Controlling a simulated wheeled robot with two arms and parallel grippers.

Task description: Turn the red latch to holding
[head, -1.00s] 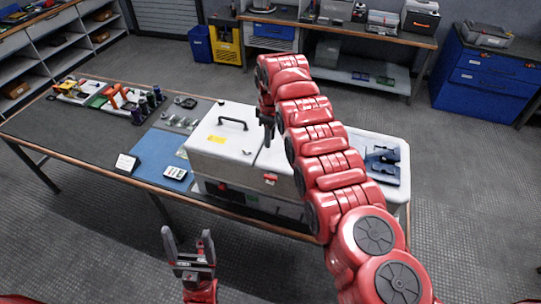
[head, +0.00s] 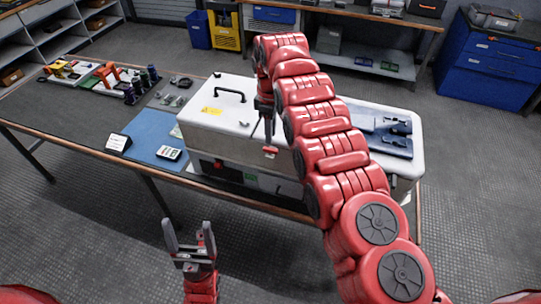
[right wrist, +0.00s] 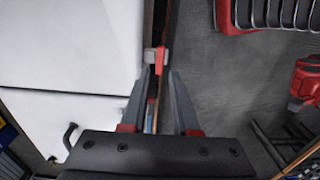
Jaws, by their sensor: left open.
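The red latch (head: 270,152) sits at the top front edge of a white case (head: 215,130) on the workbench. In the right wrist view the red latch (right wrist: 160,58) and its pale end show just beyond the fingertips, nearer the left finger in the picture. My right gripper (head: 263,138) points down, just above the latch; in its wrist view the right gripper (right wrist: 160,72) has its fingers apart with nothing held between them. I cannot tell whether a finger touches the latch. My left gripper (head: 188,228) is open and empty, in front of the bench and well away from the case.
A blue mat (head: 150,135) with a small meter (head: 168,154) and a white card (head: 118,143) lies left of the case. A dark blue tray (head: 385,138) rests on the case's right part, behind my right arm. A black handle (head: 230,95) stands on the lid.

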